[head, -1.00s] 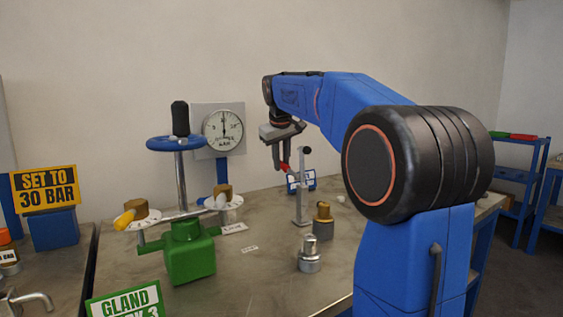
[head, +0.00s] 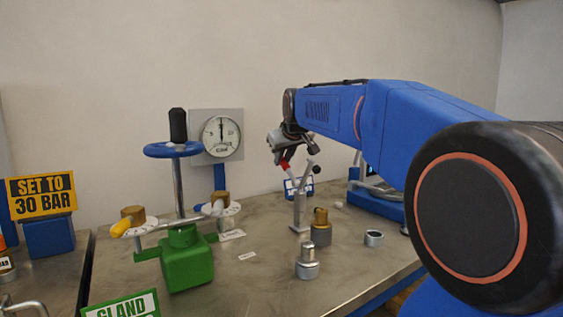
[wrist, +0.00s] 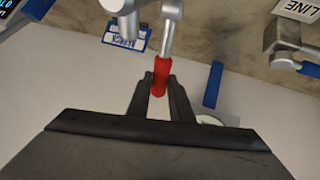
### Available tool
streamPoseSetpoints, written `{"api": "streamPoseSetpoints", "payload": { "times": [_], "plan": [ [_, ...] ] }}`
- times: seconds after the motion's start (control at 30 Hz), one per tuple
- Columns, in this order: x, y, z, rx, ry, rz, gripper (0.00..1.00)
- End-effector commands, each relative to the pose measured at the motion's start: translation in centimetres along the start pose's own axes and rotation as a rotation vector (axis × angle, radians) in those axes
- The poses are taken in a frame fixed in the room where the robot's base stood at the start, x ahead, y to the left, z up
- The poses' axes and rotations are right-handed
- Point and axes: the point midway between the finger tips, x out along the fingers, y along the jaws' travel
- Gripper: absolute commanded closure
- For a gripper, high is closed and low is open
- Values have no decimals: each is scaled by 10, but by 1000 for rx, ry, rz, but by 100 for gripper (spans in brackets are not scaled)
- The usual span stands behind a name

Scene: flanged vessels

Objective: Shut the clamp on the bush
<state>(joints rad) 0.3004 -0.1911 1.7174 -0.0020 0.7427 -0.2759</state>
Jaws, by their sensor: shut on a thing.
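The clamp (head: 300,212) is a grey upright stand on the bench, with a tilted grey bar ending in a dark ball and a lever with a red handle (head: 284,164). In the wrist view the red handle (wrist: 160,72) lies between my two dark fingertips. My gripper (head: 281,155) is shut on it; it also shows in the wrist view (wrist: 159,85). The clamp's grey metal (wrist: 125,8) is cut off at the top of the wrist view. I cannot tell which part is the bush, nor whether the jaw touches it.
A brass-topped grey fitting (head: 321,229), a silver fitting (head: 307,263) and a short grey ring (head: 373,238) stand near the clamp. A green valve (head: 187,262) with a blue handwheel (head: 173,149) stands left, a gauge (head: 221,136) behind. The bench front is mostly clear.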

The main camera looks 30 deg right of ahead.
Motion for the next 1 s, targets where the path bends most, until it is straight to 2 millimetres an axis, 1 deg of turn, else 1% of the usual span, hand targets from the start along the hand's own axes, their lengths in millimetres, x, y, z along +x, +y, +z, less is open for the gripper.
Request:
{"api": "streamPoseSetpoints", "payload": {
  "times": [0.13,0.63,0.67,0.7,0.73,1.0],
  "plan": [
    [-5,1,0,11,43,3,100],
    [-7,2,0,16,63,4,100],
    [-7,2,0,16,63,4,76],
    [-7,2,0,16,63,4,66],
    [-6,2,0,16,62,4,62],
    [-6,2,0,16,62,3,62]
  ]
}}
